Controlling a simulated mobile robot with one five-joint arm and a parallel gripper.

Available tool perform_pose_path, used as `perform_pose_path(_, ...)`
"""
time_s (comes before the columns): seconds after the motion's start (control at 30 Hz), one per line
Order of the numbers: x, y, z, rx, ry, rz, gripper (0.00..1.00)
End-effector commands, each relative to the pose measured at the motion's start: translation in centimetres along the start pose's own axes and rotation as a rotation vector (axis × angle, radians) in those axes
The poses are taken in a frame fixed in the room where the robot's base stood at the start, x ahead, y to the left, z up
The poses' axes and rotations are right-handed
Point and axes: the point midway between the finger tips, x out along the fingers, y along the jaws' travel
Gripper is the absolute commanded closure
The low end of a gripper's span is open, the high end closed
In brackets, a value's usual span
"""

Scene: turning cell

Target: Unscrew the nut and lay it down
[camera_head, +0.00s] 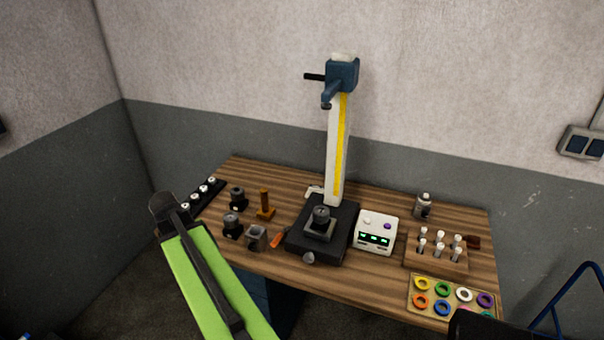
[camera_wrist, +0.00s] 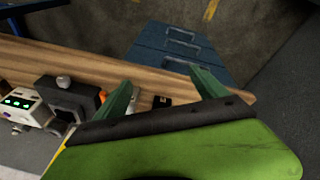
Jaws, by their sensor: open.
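I cannot tell for sure which piece is the nut. A dark round piece (camera_head: 321,215) sits on a grey block on the black base of the tall stand. Two more dark round pieces, a rear one (camera_head: 238,197) and a front one (camera_head: 232,222), stand on the left of the wooden bench (camera_head: 385,266). My gripper (camera_wrist: 163,92) is open in the wrist view, its two green fingers spread near the bench edge, with nothing held between them. In the head view my green arm reaches up at the lower left, and the fingertips cannot be made out.
The tall stand (camera_head: 335,150) rises from the bench middle. A white box with green displays (camera_head: 376,234) is beside it. Right are a peg rack (camera_head: 418,264) and a tray of coloured rings (camera_head: 413,293). An orange-brown post (camera_head: 264,202) and a grey block (camera_head: 256,237) stand left.

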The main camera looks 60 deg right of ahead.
Motion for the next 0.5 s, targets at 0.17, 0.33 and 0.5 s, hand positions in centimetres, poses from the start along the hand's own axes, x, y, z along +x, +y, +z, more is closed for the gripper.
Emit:
perform_pose_path(0.17,-2.8,15.4,-9.2,0.477,0.076,0.118,0.18)
perform_pose_path(0.33,-4.1,27.9,-13.0,0.823,0.150,0.209,0.18)
perform_pose_path(0.5,-4.6,34.2,-13.9,0.993,0.194,0.255,0.18)
